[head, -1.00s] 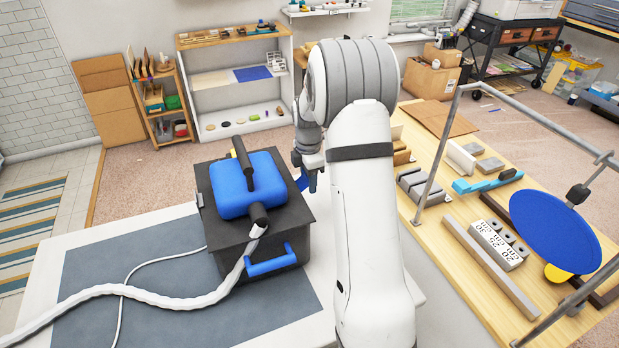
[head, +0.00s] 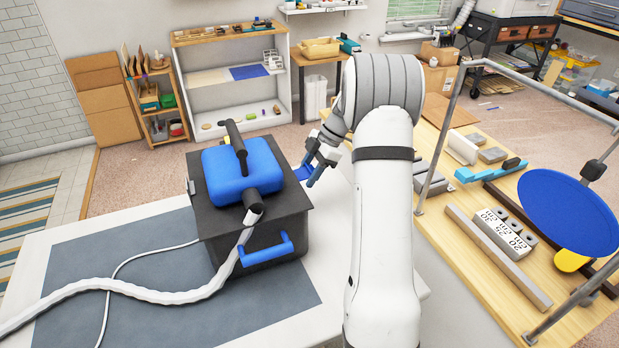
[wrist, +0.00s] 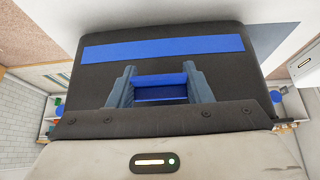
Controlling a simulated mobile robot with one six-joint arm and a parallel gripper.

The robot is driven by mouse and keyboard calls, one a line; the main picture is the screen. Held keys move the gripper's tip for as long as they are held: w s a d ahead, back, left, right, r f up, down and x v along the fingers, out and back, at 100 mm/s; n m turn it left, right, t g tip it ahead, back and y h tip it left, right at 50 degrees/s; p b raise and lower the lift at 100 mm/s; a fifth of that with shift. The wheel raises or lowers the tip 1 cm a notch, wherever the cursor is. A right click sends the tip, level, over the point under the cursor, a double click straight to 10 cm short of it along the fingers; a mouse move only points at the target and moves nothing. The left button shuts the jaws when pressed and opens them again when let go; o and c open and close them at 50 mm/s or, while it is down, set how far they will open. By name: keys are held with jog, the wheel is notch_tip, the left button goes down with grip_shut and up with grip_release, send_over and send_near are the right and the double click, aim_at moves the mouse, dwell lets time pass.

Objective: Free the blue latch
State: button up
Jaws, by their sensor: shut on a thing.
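A dark box (head: 280,225) stands on the table, with a blue-bodied unit on its lid. The blue latch (head: 304,172) shows at the box's right side, sticking out from the wall. In the wrist view, the blue latch (wrist: 162,80) lies between the two grey-blue fingers of my gripper (wrist: 160,88), which is shut on it. In the head view, my gripper (head: 312,174) is beside the box's right side, partly hidden by my wrist. A wide blue strip (wrist: 165,47) runs across the dark face beyond the fingers; I cannot tell whether it joins the latch.
A blue handle (head: 268,253) is on the box's front. A white hose (head: 160,296) runs left from the lid unit over a grey mat (head: 90,265). A wooden bench (head: 455,225) with metal blocks and a blue disc (head: 570,212) stands right of my arm.

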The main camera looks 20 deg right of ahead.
jog(key=y+b, duration=0.1)
jog(key=f+y+b, duration=0.1)
jog(key=y+b, duration=0.1)
jog(key=shift+f, duration=0.25)
jog(key=shift+r, duration=0.1)
jog(key=o, duration=1)
jog(key=shift+r, duration=0.1)
jog(key=v, duration=0.7)
jog(key=shift+d+r+b, duration=0.15)
jog(key=shift+d+b, duration=0.1)
jog(key=shift+b, duration=0.1)
